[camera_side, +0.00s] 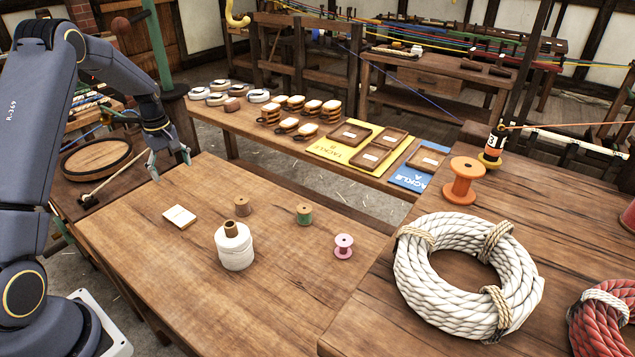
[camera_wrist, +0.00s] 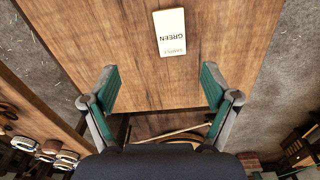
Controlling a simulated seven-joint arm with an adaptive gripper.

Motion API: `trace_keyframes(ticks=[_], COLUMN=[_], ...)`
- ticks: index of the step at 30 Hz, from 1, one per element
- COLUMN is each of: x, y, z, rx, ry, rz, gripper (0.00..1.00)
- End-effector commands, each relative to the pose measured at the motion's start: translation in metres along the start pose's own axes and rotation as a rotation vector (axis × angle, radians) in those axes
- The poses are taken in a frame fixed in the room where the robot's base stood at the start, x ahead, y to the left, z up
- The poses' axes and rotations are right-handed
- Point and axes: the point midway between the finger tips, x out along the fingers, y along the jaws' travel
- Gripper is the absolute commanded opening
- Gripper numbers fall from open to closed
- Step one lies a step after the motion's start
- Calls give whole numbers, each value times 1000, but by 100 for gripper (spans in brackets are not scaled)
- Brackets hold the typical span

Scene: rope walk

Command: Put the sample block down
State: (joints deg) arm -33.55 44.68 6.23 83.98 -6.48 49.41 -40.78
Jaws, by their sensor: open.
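The sample block is a flat cream piece (camera_side: 180,217) lying on the wooden table near its left edge. In the wrist view the block (camera_wrist: 170,32) reads "SAMPLE GREEN", upside down, and lies flat on the wood beyond my fingertips. My gripper (camera_side: 168,163) is above the table's far left edge, up and back from the block and apart from it. In the wrist view my gripper (camera_wrist: 162,88) has its two green-padded fingers wide apart with nothing between them.
On the same table (camera_side: 150,270) stand a white twine cone (camera_side: 234,246), a brown spool (camera_side: 242,206), a green spool (camera_side: 304,213) and a pink spool (camera_side: 344,245). A white rope coil (camera_side: 412,285) lies on the right table. Wood around the block is clear.

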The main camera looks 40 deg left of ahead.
Motion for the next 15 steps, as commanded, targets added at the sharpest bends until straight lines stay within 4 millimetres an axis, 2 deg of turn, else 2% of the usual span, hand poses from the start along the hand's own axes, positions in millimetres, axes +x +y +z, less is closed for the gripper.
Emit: trace_keyframes(ticks=[1,3,7,9,12,15], x=[-32,-74,-146,-176,-208,-225], y=[10,16,8,-6,-36,-72], z=[20,55,129,168,220,263], rx=[75,203,472,615,821,1019], ry=[16,38,87,118,167,222], rz=[30,67,136,173,221,266], gripper=[87,87,87,87,87,87])
